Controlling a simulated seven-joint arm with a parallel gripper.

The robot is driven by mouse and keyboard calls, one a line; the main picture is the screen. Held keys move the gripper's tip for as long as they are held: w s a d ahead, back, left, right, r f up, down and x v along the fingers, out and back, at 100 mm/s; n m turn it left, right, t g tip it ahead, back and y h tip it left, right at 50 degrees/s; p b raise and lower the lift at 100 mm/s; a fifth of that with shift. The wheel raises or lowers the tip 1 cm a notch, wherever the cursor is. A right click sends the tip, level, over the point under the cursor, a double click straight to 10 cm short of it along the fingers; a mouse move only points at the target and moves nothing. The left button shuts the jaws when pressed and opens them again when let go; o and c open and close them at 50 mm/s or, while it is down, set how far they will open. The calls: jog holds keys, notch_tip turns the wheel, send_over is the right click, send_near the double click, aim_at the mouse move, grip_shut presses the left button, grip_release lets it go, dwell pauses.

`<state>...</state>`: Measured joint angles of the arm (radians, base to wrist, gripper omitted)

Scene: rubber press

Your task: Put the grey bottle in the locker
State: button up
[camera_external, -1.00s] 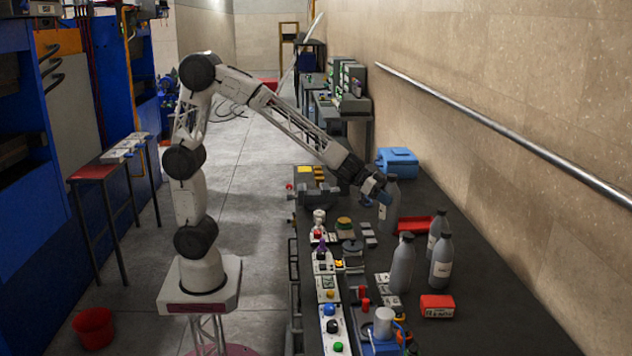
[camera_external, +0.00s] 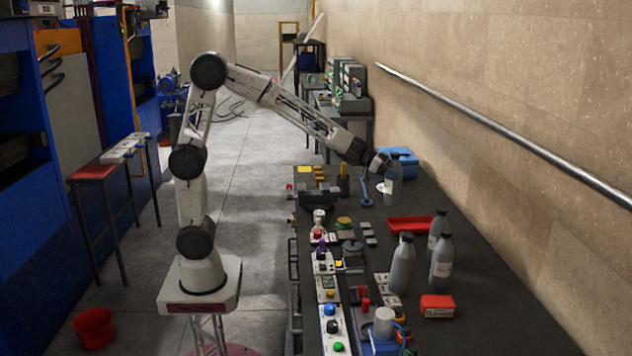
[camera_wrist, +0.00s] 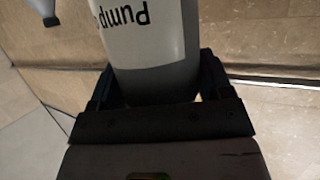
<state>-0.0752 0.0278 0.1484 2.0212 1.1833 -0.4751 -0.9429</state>
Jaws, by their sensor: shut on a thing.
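The grey bottle (camera_external: 393,190), with a pale label, is held upright or nearly so above the far part of the dark bench. My gripper (camera_external: 380,166) is shut around its upper part. In the wrist view the bottle (camera_wrist: 152,50) stands between the two fingers, and its white label shows "Pump" upside down. The gripper (camera_wrist: 155,90) covers part of the bottle there. A blue box (camera_external: 398,160) stands just behind the bottle, partly covered by it and the gripper. I cannot tell whether this box is the locker; no other clear locker shows.
Several more grey bottles (camera_external: 403,265) stand upright on the bench (camera_external: 480,320) to the front. A red tray (camera_external: 405,224) lies behind them, and a red box (camera_external: 437,306) in front. A blue wrench (camera_external: 366,190) lies left of the held bottle. A metal rail (camera_external: 500,130) runs along the right wall.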

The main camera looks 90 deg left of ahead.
jog(key=a+n+t+y, duration=0.1)
jog(key=a+n+y, duration=0.35)
jog(key=a, duration=2.75)
jog(key=s+a+n+y, duration=0.15)
jog(key=s+a, duration=0.35)
jog(key=a, duration=0.5)
jog(key=s+a+n+y, duration=0.15)
jog(key=s+a, duration=0.25)
jog(key=a, duration=0.7)
jog(key=s+a+n+y, duration=0.15)
jog(key=s+a, duration=0.35)
jog(key=a, duration=0.5)
jog(key=shift+m+g+y, duration=0.3)
jog(key=shift+m, duration=0.1)
jog(key=shift+a+f, duration=0.1)
jog(key=shift+f, duration=2.5)
notch_tip(320, 180, down, 6)
jog(key=shift+f, duration=0.15)
